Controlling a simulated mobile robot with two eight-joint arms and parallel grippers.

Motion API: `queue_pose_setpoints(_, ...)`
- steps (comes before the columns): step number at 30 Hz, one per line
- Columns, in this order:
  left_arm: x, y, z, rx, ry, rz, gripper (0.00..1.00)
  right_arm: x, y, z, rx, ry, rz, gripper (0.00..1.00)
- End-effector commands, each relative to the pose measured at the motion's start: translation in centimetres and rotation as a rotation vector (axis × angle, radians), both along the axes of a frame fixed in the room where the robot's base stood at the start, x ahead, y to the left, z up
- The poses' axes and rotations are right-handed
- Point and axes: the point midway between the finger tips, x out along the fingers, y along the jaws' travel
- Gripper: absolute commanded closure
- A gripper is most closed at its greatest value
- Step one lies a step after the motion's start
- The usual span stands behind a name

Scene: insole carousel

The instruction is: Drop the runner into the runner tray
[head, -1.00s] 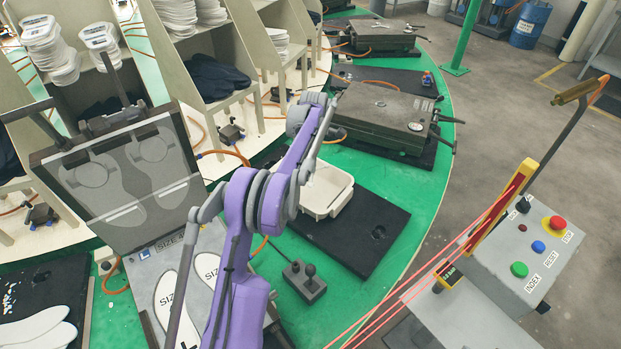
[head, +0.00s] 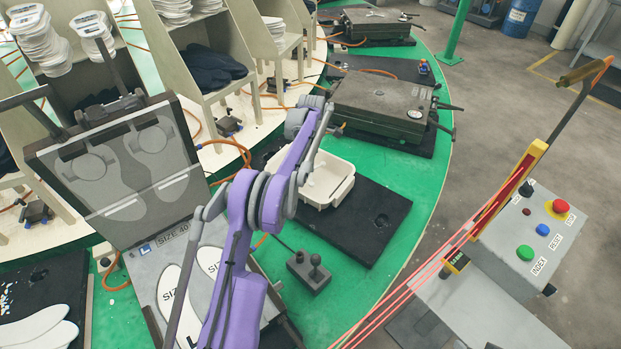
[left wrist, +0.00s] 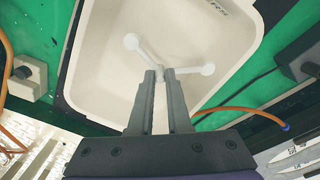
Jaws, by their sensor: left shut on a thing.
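The runner (left wrist: 186,64) is a thin white branched piece with round ends. In the left wrist view, my left gripper (left wrist: 160,76) is shut on its stem, with the branches reaching out past the fingertips. The runner tray (left wrist: 95,75) is a cream, open tub that lies behind the runner in that view; the exact height of the runner over its floor is unclear. The left fingertips and the runner cannot be made out there. My right gripper is not in view.
An open mould (head: 120,170) with insoles stands left. A closed mould (head: 380,105) lies behind. A button console (head: 530,235) stands at right.

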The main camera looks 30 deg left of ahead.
Motion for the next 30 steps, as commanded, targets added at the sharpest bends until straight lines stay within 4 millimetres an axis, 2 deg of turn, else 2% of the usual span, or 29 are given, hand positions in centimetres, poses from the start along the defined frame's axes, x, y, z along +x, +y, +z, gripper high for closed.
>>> queue_pose_setpoints(2,0.0,0.0,0.1,0.001,-0.001,0.0,1.0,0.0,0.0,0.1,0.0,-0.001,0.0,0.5)
queue_pose_setpoints(3,0.0,0.0,0.1,0.001,-0.001,0.0,0.77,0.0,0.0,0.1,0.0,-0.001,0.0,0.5)
queue_pose_setpoints(8,0.0,0.0,0.1,0.0,0.0,0.0,0.49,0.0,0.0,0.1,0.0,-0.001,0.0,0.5)
queue_pose_setpoints(16,0.0,0.0,0.1,0.0,0.0,0.0,0.49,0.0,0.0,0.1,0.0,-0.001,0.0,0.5)
queue_pose_setpoints(20,0.0,0.0,1.0,0.001,-0.001,0.0,0.49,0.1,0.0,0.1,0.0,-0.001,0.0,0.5)
queue_pose_setpoints(30,0.1,0.1,7.5,0.0,-0.002,0.0,0.49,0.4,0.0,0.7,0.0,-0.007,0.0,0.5)
